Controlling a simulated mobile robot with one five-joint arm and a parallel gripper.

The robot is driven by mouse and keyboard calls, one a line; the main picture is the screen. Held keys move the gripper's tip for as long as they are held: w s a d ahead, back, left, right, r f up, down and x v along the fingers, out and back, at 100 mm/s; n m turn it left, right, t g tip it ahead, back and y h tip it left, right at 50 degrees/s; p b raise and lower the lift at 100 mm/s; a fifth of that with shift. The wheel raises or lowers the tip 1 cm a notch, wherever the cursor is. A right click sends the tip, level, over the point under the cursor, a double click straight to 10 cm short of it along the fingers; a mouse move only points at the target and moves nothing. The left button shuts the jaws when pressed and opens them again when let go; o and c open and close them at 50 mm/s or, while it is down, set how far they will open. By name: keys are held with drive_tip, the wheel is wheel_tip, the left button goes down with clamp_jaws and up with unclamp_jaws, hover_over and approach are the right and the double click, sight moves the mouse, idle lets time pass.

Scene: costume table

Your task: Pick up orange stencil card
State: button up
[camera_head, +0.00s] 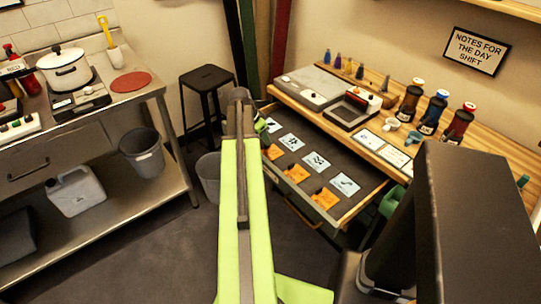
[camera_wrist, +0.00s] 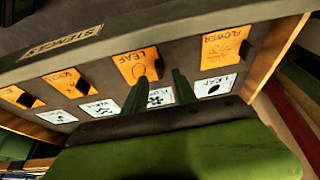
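Several orange stencil cards lie in a row in an open drawer. In the wrist view one reads LEAF (camera_wrist: 130,70), one reads FLOWER (camera_wrist: 222,45), and two more (camera_wrist: 68,76) (camera_wrist: 14,94) lie to the left, their words hard to read. Each has a dark block on it. The head view shows three orange cards (camera_head: 273,152) (camera_head: 296,173) (camera_head: 325,199); my arm may hide another. My gripper (camera_wrist: 160,74) has two dark green fingers, apart with nothing between them. In the wrist view they overlap the LEAF card's right side; contact cannot be told.
Pale picture cards (camera_head: 316,161) form a second row in the drawer (camera_head: 364,176). The wrist view shows a STENCILS label (camera_wrist: 62,41) on it. Bottles (camera_head: 433,112) and a grey machine (camera_head: 311,87) stand on the wooden table above. A stool (camera_head: 206,80) and bin (camera_head: 207,172) stand left.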

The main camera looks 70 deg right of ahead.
drive_tip(key=b+x, duration=0.2)
drive_tip(key=x, duration=0.1)
drive_tip(key=shift+f, duration=0.25)
drive_tip(key=shift+r, duration=0.15)
drive_tip(key=shift+c, duration=0.3)
clamp_jaws()
drive_tip(key=shift+r+p, duration=0.15)
drive_tip(key=shift+p, duration=0.15)
wheel_tip(320, 180, up, 4)
drive_tip(key=p, duration=0.4)
drive_tip(key=shift+r, duration=0.2)
drive_tip(key=s+a+r+p, duration=0.5)
drive_tip(key=s+r+p, duration=0.1)
drive_tip(key=s, duration=0.4)
drive_tip(key=shift+s+a+r+p, duration=0.2)
drive_tip(key=shift+a+r+p, duration=0.05)
drive_tip(key=shift+p, duration=0.2)
